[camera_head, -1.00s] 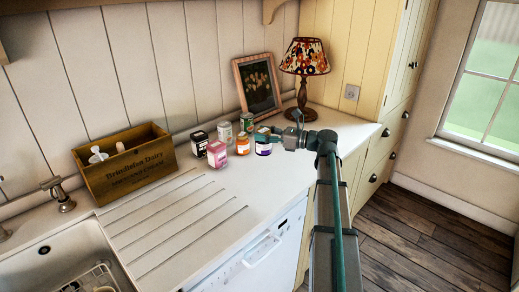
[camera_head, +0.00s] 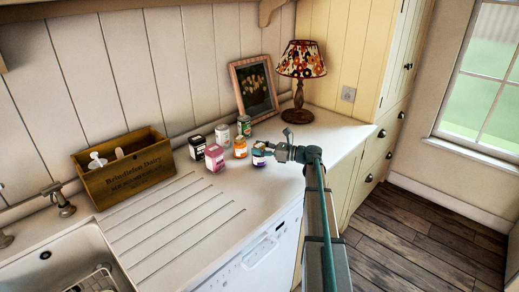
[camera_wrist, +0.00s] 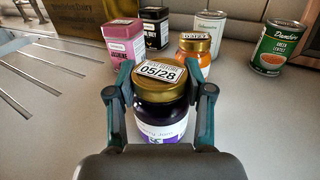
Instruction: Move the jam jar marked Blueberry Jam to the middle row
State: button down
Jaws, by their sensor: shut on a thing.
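A dark purple jar (camera_wrist: 160,117) with a gold lid marked 05/28 is between the fingers of my gripper (camera_wrist: 165,92), which is shut on it. Its white and purple label reads partly "...rry Jam"; the first letters are hidden. In the head view the jar (camera_head: 259,158) is at the right front of the group of containers, held by my gripper (camera_head: 263,149) from the right. I cannot tell whether its base touches the counter. An orange jar (camera_head: 240,148) with a gold lid stands just behind it, apart from it, and also shows in the wrist view (camera_wrist: 195,53).
A pink tin (camera_head: 215,158) and a black tin (camera_head: 197,147) stand to the left. A white can (camera_head: 222,133) and a green can (camera_head: 244,126) stand behind. A wooden crate (camera_head: 125,176), a lamp (camera_head: 300,85) and a picture frame (camera_head: 254,90) are around. The front counter is clear.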

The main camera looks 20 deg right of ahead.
jog(key=shift+f, duration=0.35)
jog(key=shift+f, duration=0.1)
jog(key=shift+c, duration=2.2)
grip_release()
jog(key=shift+f, duration=0.1)
jog(key=b+v, duration=0.3)
jog(key=v, duration=0.9)
